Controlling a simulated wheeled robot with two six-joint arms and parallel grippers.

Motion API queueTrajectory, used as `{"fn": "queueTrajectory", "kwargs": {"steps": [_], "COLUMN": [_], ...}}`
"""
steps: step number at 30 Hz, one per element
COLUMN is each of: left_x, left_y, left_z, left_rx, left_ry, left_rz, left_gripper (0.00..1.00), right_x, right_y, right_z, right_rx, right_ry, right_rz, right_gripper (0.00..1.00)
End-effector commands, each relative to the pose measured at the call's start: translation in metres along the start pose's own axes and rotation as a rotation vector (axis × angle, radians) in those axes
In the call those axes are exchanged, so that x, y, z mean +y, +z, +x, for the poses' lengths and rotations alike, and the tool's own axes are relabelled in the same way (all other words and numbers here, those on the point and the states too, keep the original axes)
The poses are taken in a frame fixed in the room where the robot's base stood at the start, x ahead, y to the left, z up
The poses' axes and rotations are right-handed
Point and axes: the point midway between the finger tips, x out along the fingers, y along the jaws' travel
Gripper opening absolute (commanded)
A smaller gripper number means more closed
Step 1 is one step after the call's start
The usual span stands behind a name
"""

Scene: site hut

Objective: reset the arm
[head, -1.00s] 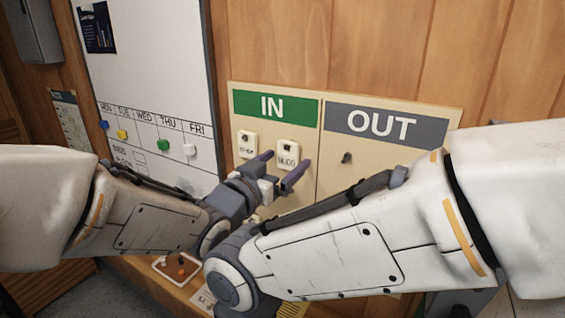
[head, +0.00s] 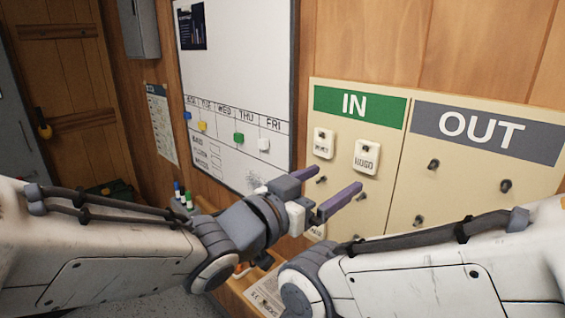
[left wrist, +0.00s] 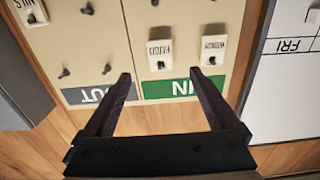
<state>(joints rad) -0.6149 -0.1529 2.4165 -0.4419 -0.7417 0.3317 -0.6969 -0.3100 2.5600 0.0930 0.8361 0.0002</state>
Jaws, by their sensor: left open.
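My left gripper (head: 334,183) has two purple fingers spread apart with nothing between them. It is in front of the lower left of the IN/OUT board (head: 398,190), and I cannot tell the exact gap. In the left wrist view the open fingers (left wrist: 160,82) point at the board, which appears upside down. My left arm (head: 115,255) comes in from the left and my right arm (head: 440,265) from the right. My right gripper does not show in either view.
Bare pegs (head: 434,164) show under OUT. A whiteboard (head: 240,65) with coloured magnets is left of the board. Marker pens (head: 183,197) stand below it. A wooden door (head: 70,90) is at far left.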

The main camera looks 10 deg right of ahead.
Motion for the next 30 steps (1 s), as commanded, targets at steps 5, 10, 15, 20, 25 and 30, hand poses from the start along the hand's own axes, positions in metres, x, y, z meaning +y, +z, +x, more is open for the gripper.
{"fn": "queueTrajectory", "kwargs": {"steps": [5, 10, 15, 20, 25, 30], "left_x": [0.0, 0.0, 0.001, 0.001, 0.0, 0.0], "left_y": [0.0, -0.001, -0.002, -0.003, -0.002, -0.002], "left_z": [0.0, 0.006, 0.029, 0.059, 0.086, 0.104], "left_rx": [0.0, 0.0, -0.002, -0.003, -0.002, -0.001], "left_ry": [0.0, 0.001, 0.002, 0.003, 0.002, 0.001], "left_rz": [0.0, -0.001, -0.002, -0.001, 0.0, -0.001], "left_gripper": [0.94, 0.94, 0.94, 0.94, 0.94, 0.94], "right_x": [0.0, 0.0, -0.001, -0.002, -0.002, -0.003], "right_y": [0.0, 0.0, -0.001, -0.001, -0.002, -0.002], "right_z": [0.0, -0.003, -0.011, -0.023, -0.033, -0.04], "right_rx": [0.0, 0.0, 0.0, 0.0, 0.0, 0.0], "right_ry": [0.0, 0.0, 0.0, 0.0, 0.0, 0.0], "right_rz": [0.0, 0.0, 0.0, 0.001, 0.002, 0.002], "right_gripper": [0.94, 0.94, 0.94, 0.94, 0.94, 0.94]}}
